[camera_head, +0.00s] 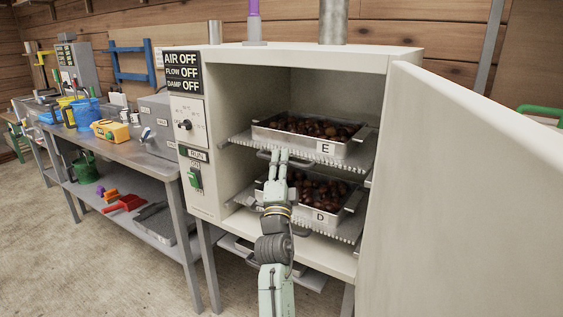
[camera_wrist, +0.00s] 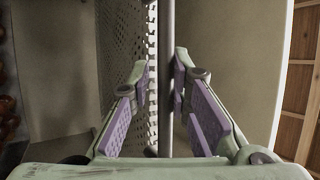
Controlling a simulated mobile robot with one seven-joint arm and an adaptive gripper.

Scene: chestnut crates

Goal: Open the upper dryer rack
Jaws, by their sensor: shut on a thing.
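The dryer (camera_head: 401,52) stands with its door (camera_head: 470,190) swung open to the right. Inside, the upper rack (camera_head: 240,139) is a perforated shelf bearing a metal tray marked E (camera_head: 350,150), full of chestnuts. Its front edge lies at about the dryer's opening. My gripper (camera_head: 279,154) reaches in from the front and is shut on the upper rack's handle (camera_head: 264,155). In the wrist view, the handle bar (camera_wrist: 167,40) runs upright between the two purple-padded fingers, with the perforated rack (camera_wrist: 125,50) behind it.
The lower rack (camera_head: 345,232) with tray D (camera_head: 335,217) sits just below my gripper; my arm partly hides it. A control panel (camera_head: 190,125) is on the dryer's left front. A cluttered workbench (camera_head: 130,148) stands to the left. The open door bounds the right side.

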